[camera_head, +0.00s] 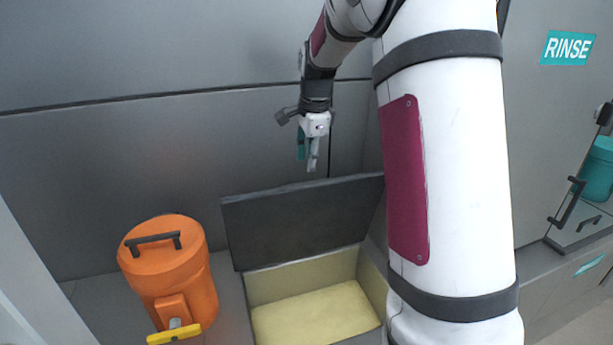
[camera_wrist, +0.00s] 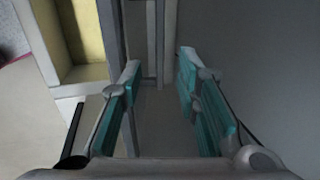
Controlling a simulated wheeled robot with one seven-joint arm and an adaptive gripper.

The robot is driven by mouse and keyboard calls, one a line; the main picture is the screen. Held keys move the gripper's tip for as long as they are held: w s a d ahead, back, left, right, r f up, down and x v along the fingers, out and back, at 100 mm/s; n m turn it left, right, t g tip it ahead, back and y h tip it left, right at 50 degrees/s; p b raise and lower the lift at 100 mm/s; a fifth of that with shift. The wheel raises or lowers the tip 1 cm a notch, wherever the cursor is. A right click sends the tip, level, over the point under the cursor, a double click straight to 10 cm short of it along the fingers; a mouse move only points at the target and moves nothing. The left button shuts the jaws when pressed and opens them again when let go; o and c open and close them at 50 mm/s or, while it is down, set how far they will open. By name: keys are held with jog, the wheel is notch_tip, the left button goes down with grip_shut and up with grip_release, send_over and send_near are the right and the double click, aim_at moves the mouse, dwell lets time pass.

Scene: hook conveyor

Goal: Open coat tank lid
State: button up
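A tank (camera_head: 310,308) with a pale yellow interior stands open at the bottom middle of the head view. Its dark grey lid (camera_head: 300,220) is raised and leans back behind the opening. No label on this tank shows. My gripper (camera_head: 309,160) is above the lid's upper edge, pointing down, and looks apart from it. In the wrist view my gripper (camera_wrist: 161,68) has its teal-padded fingers spread with nothing between them. The tank's pale yellow inside (camera_wrist: 85,35) shows at upper left there. My arm hides the tank's right side in the head view.
An orange container (camera_head: 170,265) with a black handle and a yellow part stands left of the tank. A grey wall (camera_head: 130,160) is behind. A RINSE sign (camera_head: 568,48) and a teal container (camera_head: 598,170) are at the right, beyond my arm.

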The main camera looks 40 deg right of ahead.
jog(key=x, duration=0.7)
jog(key=shift+p, duration=0.35)
jog(key=shift+c, duration=0.6)
grip_shut()
